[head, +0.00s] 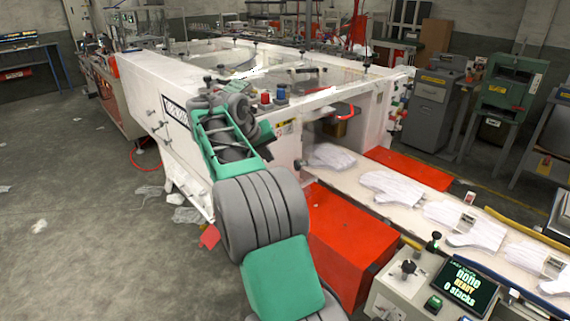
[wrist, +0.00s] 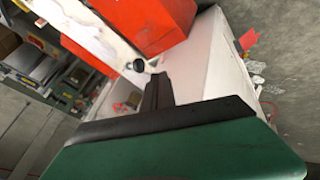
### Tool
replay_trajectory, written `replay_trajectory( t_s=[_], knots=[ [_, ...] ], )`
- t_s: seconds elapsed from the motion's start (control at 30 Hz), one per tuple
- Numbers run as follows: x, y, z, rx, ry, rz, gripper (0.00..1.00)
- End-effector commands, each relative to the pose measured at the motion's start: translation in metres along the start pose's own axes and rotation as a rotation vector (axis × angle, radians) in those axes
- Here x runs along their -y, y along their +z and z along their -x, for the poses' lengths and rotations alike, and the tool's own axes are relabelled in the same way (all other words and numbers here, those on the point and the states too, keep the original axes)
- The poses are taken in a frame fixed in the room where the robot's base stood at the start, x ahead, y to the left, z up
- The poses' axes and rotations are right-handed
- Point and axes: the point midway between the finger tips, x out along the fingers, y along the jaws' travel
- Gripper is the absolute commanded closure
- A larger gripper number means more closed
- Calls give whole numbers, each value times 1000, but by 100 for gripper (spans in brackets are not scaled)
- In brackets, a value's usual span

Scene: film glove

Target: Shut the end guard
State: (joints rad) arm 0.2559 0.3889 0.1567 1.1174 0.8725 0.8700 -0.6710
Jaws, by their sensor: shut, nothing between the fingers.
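My gripper (wrist: 156,88) shows in the wrist view with its dark fingers together and nothing between them. The fingertips appear close to a small black knob (wrist: 139,65) on a white part; I cannot tell whether they touch. In the head view my arm's folded links cover part of the white machine, and I cannot make out the fingers.
A belt (head: 410,201) with several white gloves runs out of the white machine (head: 148,95) to the right. Red covers (head: 345,240) flank it. A control panel (head: 468,285) stands front right. The floor at left (head: 70,220) is mostly clear, with scraps.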

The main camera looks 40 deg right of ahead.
Motion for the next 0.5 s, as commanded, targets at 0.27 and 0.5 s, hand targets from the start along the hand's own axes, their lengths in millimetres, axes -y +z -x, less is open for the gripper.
replay_trajectory(
  t_s=[0.27,0.5],
  knots=[
    [0,1,-46,3,1,-1,100],
    [0,0,-98,2,0,-1,100]
  ],
)
